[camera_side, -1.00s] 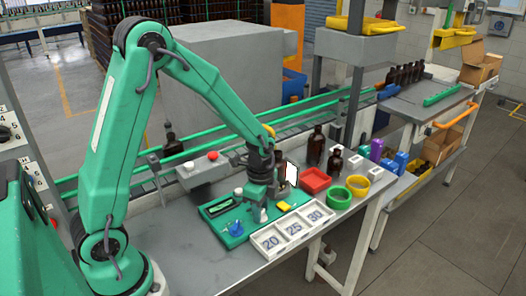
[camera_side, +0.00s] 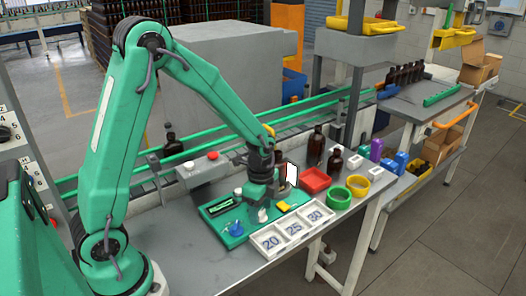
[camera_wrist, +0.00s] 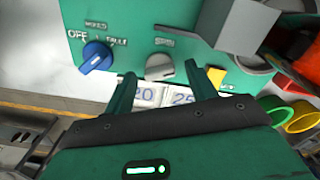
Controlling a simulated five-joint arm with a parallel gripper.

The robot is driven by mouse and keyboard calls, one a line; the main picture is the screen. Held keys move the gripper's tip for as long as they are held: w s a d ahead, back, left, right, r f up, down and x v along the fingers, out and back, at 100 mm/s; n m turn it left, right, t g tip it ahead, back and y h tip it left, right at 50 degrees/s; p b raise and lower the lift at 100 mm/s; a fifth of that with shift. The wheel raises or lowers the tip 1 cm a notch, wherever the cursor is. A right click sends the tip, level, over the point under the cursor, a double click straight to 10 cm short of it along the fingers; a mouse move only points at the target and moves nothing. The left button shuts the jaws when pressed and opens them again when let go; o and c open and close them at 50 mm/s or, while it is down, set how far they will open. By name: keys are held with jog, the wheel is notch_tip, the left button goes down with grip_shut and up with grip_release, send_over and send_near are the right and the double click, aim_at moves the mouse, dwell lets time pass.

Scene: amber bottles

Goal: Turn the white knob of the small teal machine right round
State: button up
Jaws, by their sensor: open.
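The small teal machine (camera_wrist: 215,60) fills the upper part of the wrist view; it also shows low on the bench in the side view (camera_side: 236,240). Its white knob (camera_wrist: 160,67) sits under a label that seems to read SPIN, with a pointed blue knob (camera_wrist: 96,57) to its left. In the side view the white knob (camera_side: 262,215) is just below my gripper. My gripper (camera_wrist: 170,78) is open, its fingers pointing at the machine. The white knob appears between the fingertips or just beyond them; I cannot tell whether they touch it.
A white tray with numbered sections (camera_side: 290,236) lies along the machine's front. A red tray (camera_side: 314,180), a green ring (camera_side: 338,198) and a yellow ring (camera_side: 355,182) stand to the right. Amber bottles (camera_side: 316,146) stand behind them. The bench front left is clear.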

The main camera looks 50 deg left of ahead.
aim_at(261, 212)
jog(key=shift+r, duration=0.15)
jog(key=shift+r, duration=3.8)
jog(key=s+d+r+n+t, duration=0.1)
jog(key=s+r+n+t, duration=0.4)
jog(key=s+r+n, duration=0.8)
jog(key=shift+s+d+t, duration=0.3)
jog(key=shift+s+d, duration=0.05)
jog(key=shift+s, duration=0.7)
